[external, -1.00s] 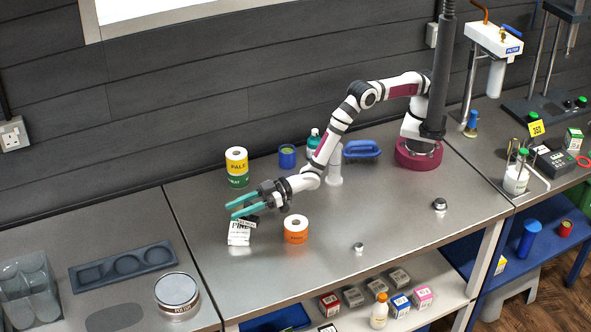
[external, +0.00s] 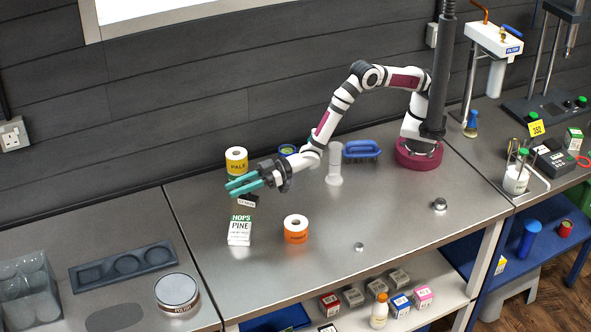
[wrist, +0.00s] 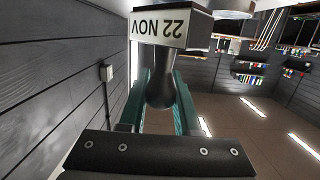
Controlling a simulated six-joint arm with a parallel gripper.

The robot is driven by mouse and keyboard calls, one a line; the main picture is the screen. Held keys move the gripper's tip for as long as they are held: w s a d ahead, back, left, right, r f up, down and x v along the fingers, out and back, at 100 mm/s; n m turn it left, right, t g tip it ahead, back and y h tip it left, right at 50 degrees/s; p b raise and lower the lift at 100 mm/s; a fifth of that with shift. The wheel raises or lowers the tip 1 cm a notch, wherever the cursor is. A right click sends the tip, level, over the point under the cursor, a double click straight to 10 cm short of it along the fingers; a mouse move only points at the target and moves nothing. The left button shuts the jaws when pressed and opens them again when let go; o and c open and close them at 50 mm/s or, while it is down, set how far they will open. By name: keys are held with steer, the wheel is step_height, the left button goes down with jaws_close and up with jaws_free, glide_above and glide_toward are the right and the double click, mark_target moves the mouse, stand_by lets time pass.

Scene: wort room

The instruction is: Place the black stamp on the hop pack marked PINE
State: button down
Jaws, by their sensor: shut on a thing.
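My gripper (external: 258,182) has teal fingers shut on the black stamp (external: 248,201), which hangs just below them in the external view. In the wrist view the stamp's dark handle (wrist: 160,86) is between my fingers, and its white label (wrist: 160,28) reads 22 NOV upside down. The white hop pack marked PINE (external: 240,231), with a green HOPS line, is on the steel table. It is below the stamp in the picture, with a visible gap between them. The stamp's underside is not clear.
A blue-handled brush (external: 362,149) and small metal knobs are farther right.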

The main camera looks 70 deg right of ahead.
mark_target(239, 200)
steer(key=w+d+r, duration=0.5)
steer(key=d+r, duration=0.1)
steer(key=d, duration=0.4)
steer(key=shift+s+a+f, duration=0.65)
steer(key=shift+a+f, duration=1.05)
steer(key=shift+f, duration=0.15)
steer(key=shift+s+a+f, duration=0.65)
steer(key=shift+a+f, duration=1.05)
steer(key=shift+f, duration=0.2)
steer(key=shift+s+a+f, duration=0.65)
steer(key=shift+a+f, duration=1.05)
steer(key=shift+f, duration=0.15)
steer(key=shift+f, duration=0.1)
steer(key=c, duration=0.6)
jaws_free()
